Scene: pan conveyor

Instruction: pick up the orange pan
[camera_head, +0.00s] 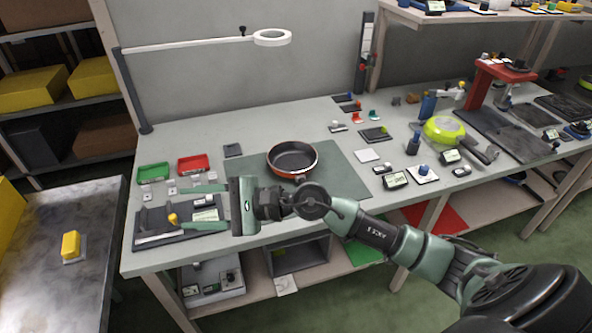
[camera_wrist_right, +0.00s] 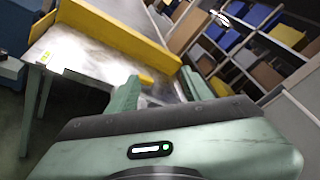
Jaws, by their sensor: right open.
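The orange pan (camera_head: 292,158) has a dark inside and an orange outer wall. In the right wrist view the two green fingers (camera_wrist_right: 160,93) stand apart, and the pan does not show there. My left gripper is not in view.
Green (camera_head: 153,172) and red (camera_head: 193,164) trays stand left of the pan. A dark fixture board (camera_head: 180,232) lies below the gripper. A lamp arm (camera_head: 200,43) spans the back. A lime-green round object (camera_head: 443,130) and several small parts are to the right.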

